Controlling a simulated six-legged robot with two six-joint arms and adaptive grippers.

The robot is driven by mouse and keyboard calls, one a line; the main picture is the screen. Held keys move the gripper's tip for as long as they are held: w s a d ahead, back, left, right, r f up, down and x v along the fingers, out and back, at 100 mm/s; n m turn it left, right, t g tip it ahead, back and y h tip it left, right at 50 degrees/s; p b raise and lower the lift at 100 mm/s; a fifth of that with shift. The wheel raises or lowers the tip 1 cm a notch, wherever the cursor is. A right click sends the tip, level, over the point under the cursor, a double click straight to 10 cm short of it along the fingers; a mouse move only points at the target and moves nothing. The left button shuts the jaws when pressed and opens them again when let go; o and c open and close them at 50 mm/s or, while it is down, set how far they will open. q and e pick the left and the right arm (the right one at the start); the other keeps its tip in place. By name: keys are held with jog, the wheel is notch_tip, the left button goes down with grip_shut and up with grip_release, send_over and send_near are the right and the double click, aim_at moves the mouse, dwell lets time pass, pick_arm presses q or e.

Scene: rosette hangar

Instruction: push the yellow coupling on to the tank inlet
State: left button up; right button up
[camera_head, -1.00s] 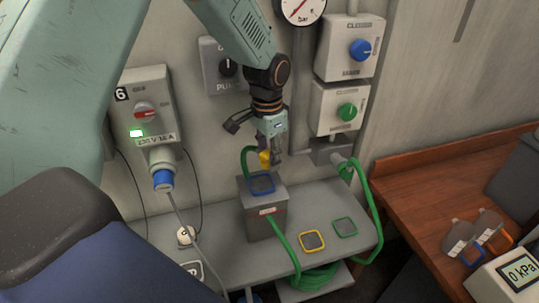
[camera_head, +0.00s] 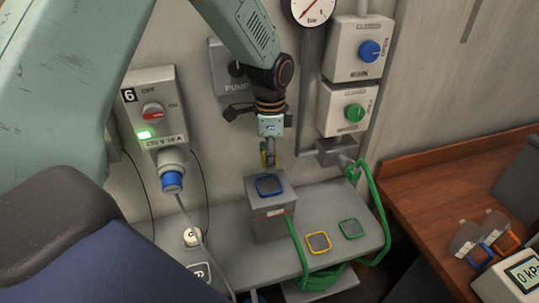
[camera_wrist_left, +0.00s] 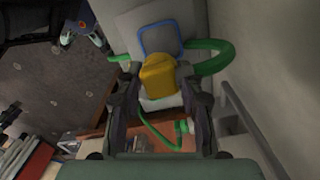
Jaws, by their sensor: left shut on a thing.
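The yellow coupling (camera_head: 264,158) is between the fingers of my left gripper (camera_head: 270,158), which is shut on it. In the left wrist view, the coupling (camera_wrist_left: 158,76) fills the space between the fingertips (camera_wrist_left: 158,68). A grey box (camera_head: 273,222), seemingly the tank, stands on the grey bench with a blue square outline (camera_head: 270,186) on its top. The coupling is close above the back of the box; I cannot tell whether they touch. I cannot make out the inlet. My right gripper is not in view.
A green hose (camera_head: 376,200) runs from the wall fitting to the bench. Yellow (camera_head: 318,242) and green (camera_head: 350,229) square outlines mark the bench beside the box. Wall boxes with blue (camera_head: 369,50) and green knobs are at right. A wooden desk (camera_head: 430,190) stands further right.

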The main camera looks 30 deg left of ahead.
pick_arm(q)
jog(key=shift+a+f+b, duration=0.25)
jog(key=shift+f+b, duration=0.15)
jog(key=shift+f, duration=0.3)
notch_tip(320, 180, down, 2)
jog(key=shift+d+f+b, duration=0.1)
jog(key=shift+d+b, duration=0.05)
jog(key=shift+b, duration=0.65)
jog(key=shift+f+b, duration=1.15)
jog(key=shift+f, duration=0.05)
jog(key=shift+r, duration=0.1)
jog(key=shift+p, duration=0.55)
jog(key=shift+p, duration=0.55)
